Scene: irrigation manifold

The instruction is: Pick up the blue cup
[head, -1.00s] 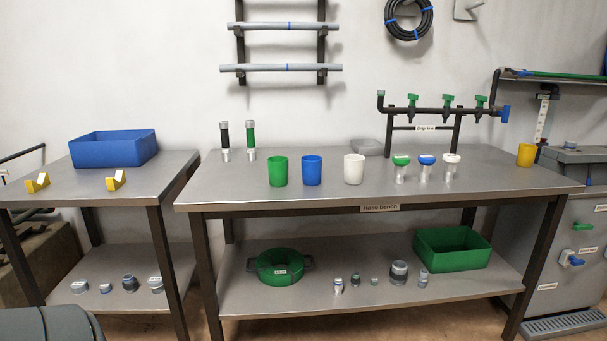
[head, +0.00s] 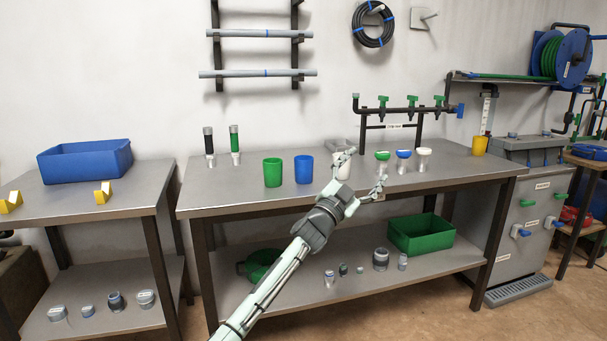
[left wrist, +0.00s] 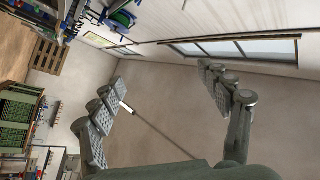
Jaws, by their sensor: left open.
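The blue cup (head: 304,169) stands upright on the bench top (head: 240,200). A green cup (head: 272,172) stands to its left and a white cup (head: 343,172) to its right, partly hidden by my left gripper. My left gripper (head: 364,172) is open and empty. In the head view it shows in front of the bench, to the right of the blue cup and apart from it. In the left wrist view the open fingers (left wrist: 170,100) have only the room's wall and ceiling between and behind them; no cup shows there. My right gripper is not in view.
Two upright fittings, black (head: 209,145) and green (head: 235,143), stand behind the cups. The front left of the bench is clear.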

